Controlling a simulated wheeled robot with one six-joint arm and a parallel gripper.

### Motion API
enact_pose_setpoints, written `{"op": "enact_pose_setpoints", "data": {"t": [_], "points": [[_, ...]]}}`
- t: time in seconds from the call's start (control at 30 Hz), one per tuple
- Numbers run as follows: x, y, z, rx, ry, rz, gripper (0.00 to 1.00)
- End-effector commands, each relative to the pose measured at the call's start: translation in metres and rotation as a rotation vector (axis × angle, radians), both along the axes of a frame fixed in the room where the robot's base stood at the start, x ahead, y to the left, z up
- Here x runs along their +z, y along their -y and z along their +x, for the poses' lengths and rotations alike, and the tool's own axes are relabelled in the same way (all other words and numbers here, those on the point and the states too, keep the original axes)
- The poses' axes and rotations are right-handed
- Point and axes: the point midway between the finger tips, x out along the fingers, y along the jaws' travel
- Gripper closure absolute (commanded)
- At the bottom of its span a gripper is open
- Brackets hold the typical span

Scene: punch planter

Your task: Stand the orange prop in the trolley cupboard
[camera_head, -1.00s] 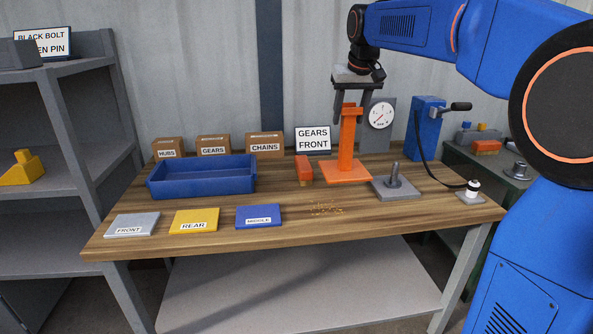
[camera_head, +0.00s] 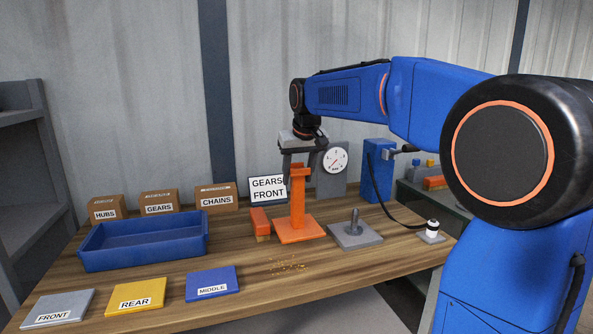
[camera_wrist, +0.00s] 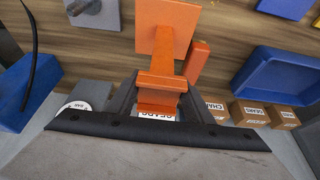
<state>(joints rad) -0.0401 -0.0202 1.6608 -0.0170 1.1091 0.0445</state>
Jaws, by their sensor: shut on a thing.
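The orange prop (camera_head: 297,205) stands upright, with a square base plate, a post and a notched top. Its base is on or just above the wooden bench; I cannot tell which. My gripper (camera_head: 300,176) points down from above and is shut on the prop's top. In the wrist view the prop (camera_wrist: 165,50) runs from between the fingers of my gripper (camera_wrist: 158,98) to its base plate. A dark green trolley (camera_head: 440,200) is partly visible behind the bench's right end. Its cupboard does not show clearly.
An orange-red block (camera_head: 260,222) is close left of the prop; a grey plate with a peg (camera_head: 355,233) is close right. A dial gauge (camera_head: 335,160) and blue device (camera_head: 378,172) stand behind. A cable runs to a white-topped button (camera_head: 432,230). A blue tray (camera_head: 145,243) is left.

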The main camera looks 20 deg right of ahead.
Motion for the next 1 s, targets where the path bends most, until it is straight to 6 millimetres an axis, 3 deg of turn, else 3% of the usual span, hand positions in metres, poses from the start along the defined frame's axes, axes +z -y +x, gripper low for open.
{"op": "enact_pose_setpoints", "data": {"t": [0.43, 0.83, 0.87, 0.93, 1.0], "points": [[-0.037, 0.000, 0.000, 0.000, 0.004, 0.000, 1.00], [-0.041, 0.000, 0.000, 0.000, 0.004, 0.000, 1.00], [-0.043, 0.000, 0.000, 0.000, 0.000, 0.000, 0.51], [-0.043, 0.000, 0.000, 0.000, 0.000, 0.000, 0.35], [-0.043, 0.000, 0.000, 0.000, 0.000, 0.000, 0.35]]}}
